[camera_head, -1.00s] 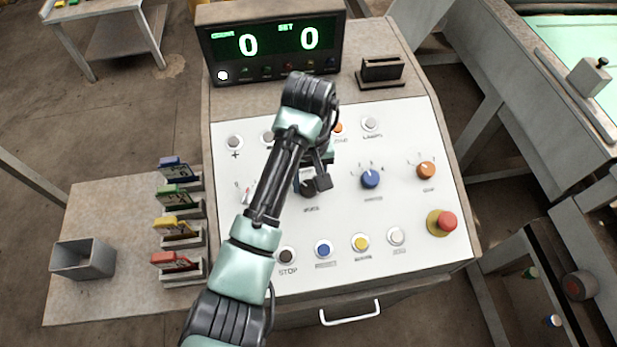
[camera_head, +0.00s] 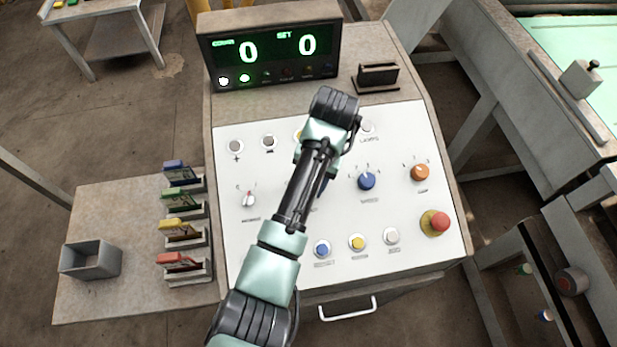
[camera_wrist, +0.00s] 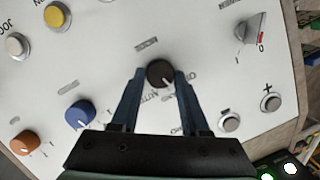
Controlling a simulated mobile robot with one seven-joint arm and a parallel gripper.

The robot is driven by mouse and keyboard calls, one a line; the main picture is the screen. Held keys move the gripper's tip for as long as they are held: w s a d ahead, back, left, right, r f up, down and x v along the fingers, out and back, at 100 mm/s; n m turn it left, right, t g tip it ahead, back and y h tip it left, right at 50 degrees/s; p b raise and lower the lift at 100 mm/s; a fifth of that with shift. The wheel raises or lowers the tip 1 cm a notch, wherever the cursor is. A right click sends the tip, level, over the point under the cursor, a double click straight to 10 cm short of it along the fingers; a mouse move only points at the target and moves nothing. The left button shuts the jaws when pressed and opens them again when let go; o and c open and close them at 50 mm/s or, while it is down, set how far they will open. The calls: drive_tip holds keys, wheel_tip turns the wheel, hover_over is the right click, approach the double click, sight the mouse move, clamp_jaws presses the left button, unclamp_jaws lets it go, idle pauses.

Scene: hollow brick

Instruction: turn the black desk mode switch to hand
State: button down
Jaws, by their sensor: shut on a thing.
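The black desk mode switch (camera_wrist: 160,73) is a round knob on the white sloped panel, in the upper middle of the wrist view. My gripper (camera_wrist: 160,76) is shut on it, with one dark blue finger on each side. Printed labels lie around the knob; one below it reads like AUTO. I cannot tell which label the knob points to. In the head view my arm hides the switch and most of the gripper; a bit of a dark finger shows beside the arm.
A blue knob (camera_head: 366,181), an orange knob (camera_head: 419,172) and a red stop button (camera_head: 438,222) sit to the right on the panel. A grey knob (camera_head: 249,199) is to the left. The display (camera_head: 271,54) reads 0 and 0, with a white and a green lamp lit.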

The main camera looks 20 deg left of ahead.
drive_tip(key=shift+d+m+y+p, duration=0.1)
drive_tip(key=shift+m+y+p, duration=0.5)
drive_tip(key=shift+m, duration=1)
drive_tip(key=shift+c, duration=2)
unclamp_jaws()
drive_tip(key=shift+r+p, duration=0.1)
drive_tip(key=shift+p, duration=0.2)
